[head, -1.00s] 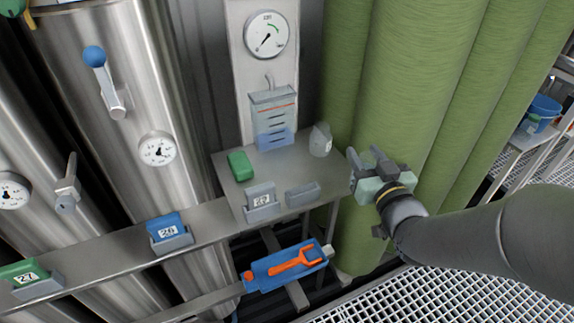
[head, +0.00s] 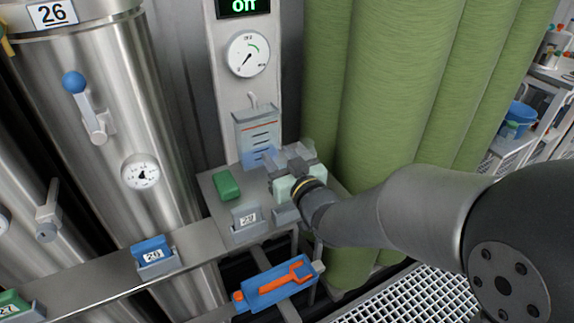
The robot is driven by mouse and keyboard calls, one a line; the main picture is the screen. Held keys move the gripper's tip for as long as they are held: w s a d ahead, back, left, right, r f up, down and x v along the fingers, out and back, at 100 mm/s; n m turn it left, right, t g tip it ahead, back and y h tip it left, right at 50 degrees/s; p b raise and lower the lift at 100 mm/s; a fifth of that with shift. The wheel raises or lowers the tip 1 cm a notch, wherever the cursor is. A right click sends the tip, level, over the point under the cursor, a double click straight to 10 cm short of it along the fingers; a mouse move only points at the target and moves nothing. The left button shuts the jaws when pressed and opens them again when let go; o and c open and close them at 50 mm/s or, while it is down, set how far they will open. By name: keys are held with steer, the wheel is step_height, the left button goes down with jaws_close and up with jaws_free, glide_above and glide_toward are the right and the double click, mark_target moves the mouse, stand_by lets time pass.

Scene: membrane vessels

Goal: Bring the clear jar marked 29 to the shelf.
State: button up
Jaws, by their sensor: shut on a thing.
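My gripper (head: 292,163) is at the small metal ledge in front of the gauge panel. It is shut on the clear jar (head: 299,150), which shows only as a pale piece between and behind the fingers. Its mark cannot be read here. A grey holder with a card marked 29 (head: 247,219) stands on the ledge's front edge, left of the gripper. A metal rack with shelves (head: 553,75) is at the far right; a blue bucket stands there.
A green block (head: 227,185) lies on the ledge (head: 213,200). Green columns (head: 390,90) rise to the right. A blue tray with an orange tool (head: 278,283) is below the ledge.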

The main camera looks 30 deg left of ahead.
steer(key=a+f, duration=0.1)
steer(key=w+a+f, duration=0.1)
steer(key=shift+f, duration=0.35)
step_height(320, 180, down, 3)
steer(key=shift+d+r, duration=0.1)
steer(key=shift+f+b, duration=0.25)
steer(key=shift+b, duration=0.35)
steer(key=o, duration=1.1)
steer(key=shift+c, duration=0.2)
steer(key=shift+r+p, duration=0.3)
steer(key=shift+p, duration=0.1)
steer(key=v, duration=1.2)
steer(key=shift+b, duration=0.4)
steer(key=shift+w+f, duration=0.1)
steer(key=shift+f, duration=0.05)
